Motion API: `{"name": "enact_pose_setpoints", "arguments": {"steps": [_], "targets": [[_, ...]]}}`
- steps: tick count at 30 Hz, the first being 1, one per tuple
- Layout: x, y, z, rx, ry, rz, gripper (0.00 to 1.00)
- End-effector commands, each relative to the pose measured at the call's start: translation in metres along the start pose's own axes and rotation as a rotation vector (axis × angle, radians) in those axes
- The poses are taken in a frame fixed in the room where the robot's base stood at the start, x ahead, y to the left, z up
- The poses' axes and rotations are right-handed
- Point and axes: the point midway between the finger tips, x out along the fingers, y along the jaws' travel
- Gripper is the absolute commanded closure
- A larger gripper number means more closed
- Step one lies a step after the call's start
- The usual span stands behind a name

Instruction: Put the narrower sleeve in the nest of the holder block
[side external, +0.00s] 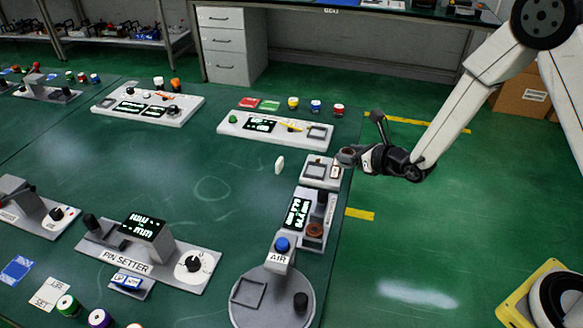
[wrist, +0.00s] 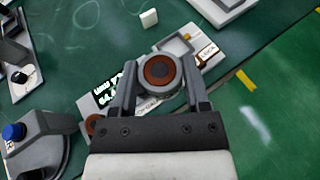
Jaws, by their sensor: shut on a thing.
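My gripper (wrist: 161,84) is shut on a round grey sleeve-like piece (wrist: 143,76) with a reddish-brown centre. In the side view my gripper (side external: 349,158) is at the table's right edge, near a pale block (side external: 309,180) with a square recess and a label. I cannot tell for certain whether this is the holder block. In the wrist view the held piece hides part of the equipment below. Another brown round piece (side external: 315,230) sits on the display unit (side external: 298,212) beside the block. I cannot compare the two pieces' widths, and no nest is clear.
A white upright piece (side external: 279,165) stands left of the block. A round grey base marked AIR (side external: 272,303) with a blue knob (side external: 282,244) is in front. A panel (side external: 275,128) lies behind, with several coloured caps beyond it.

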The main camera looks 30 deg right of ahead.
Motion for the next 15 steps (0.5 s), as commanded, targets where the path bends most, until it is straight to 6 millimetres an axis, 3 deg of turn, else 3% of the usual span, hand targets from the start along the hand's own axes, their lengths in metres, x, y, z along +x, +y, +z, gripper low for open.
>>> {"name": "enact_pose_setpoints", "arguments": {"steps": [15], "targets": [[0.072,-0.011,-0.002,0.0,-0.001,0.0,1.0]]}}
